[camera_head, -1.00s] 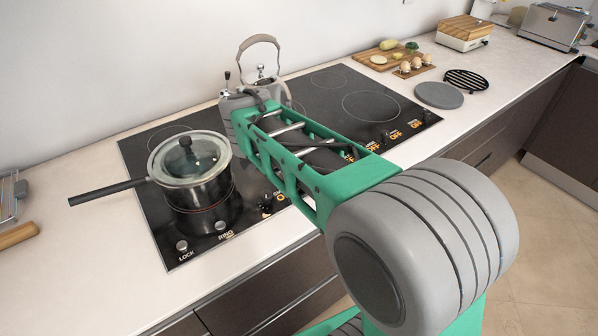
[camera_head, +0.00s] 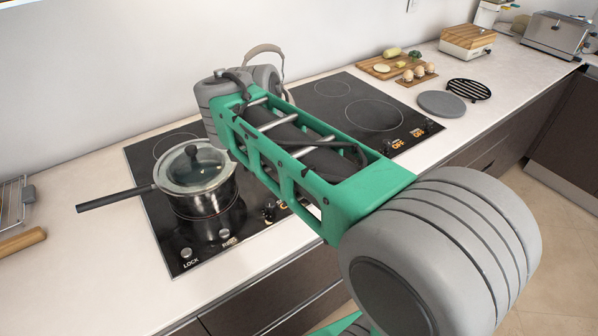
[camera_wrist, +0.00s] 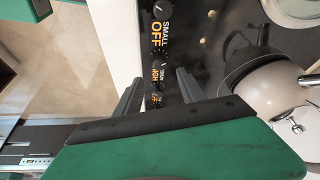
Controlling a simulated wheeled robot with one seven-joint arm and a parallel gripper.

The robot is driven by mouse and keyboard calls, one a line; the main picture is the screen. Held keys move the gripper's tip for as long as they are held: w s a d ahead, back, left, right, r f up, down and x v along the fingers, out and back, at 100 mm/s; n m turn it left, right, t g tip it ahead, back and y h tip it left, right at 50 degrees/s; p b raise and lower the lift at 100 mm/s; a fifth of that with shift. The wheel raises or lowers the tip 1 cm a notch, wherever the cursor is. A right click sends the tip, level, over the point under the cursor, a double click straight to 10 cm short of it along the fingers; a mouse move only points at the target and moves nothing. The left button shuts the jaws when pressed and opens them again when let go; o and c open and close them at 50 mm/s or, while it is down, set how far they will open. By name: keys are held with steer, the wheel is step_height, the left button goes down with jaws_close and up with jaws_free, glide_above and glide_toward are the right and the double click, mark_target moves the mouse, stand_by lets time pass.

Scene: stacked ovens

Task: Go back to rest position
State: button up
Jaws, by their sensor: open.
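My gripper (camera_wrist: 158,95) shows in the wrist view with its two dark fingers apart and nothing between them. It is over the front edge of the black cooktop (camera_head: 330,95), near the knobs and their orange labels. In the head view the gripper is hidden behind my green and grey arm, which reaches over the cooktop. A kettle with a tall handle (camera_head: 264,50) stands at the back of the cooktop, mostly hidden by the arm. Its rounded grey body (camera_wrist: 268,90) appears at the right of the wrist view, close to the gripper but apart from it.
A lidded pot (camera_head: 200,190) sits on the left burners, its long handle pointing left. To the right are a grey disc (camera_head: 441,104), a black trivet (camera_head: 468,89), a cutting board with food (camera_head: 385,68) and a toaster (camera_head: 552,35). Floor is clear at right.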

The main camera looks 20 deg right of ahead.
steer(key=shift+r, duration=0.15)
steer(key=s+a+f+n+y+p, duration=0.1)
steer(key=s+a+f+n, duration=0.1)
steer(key=s+n, duration=0.1)
steer(key=s+a+f+n+y+p, duration=0.1)
steer(key=s+a+f+n, duration=0.1)
steer(key=s+n, duration=0.2)
steer(key=s+a+f+n+t+y+p, duration=0.1)
steer(key=s+a+f+n+y, duration=0.1)
steer(key=n, duration=0.4)
steer(key=shift+s+a, duration=0.2)
steer(key=shift+s, duration=0.55)
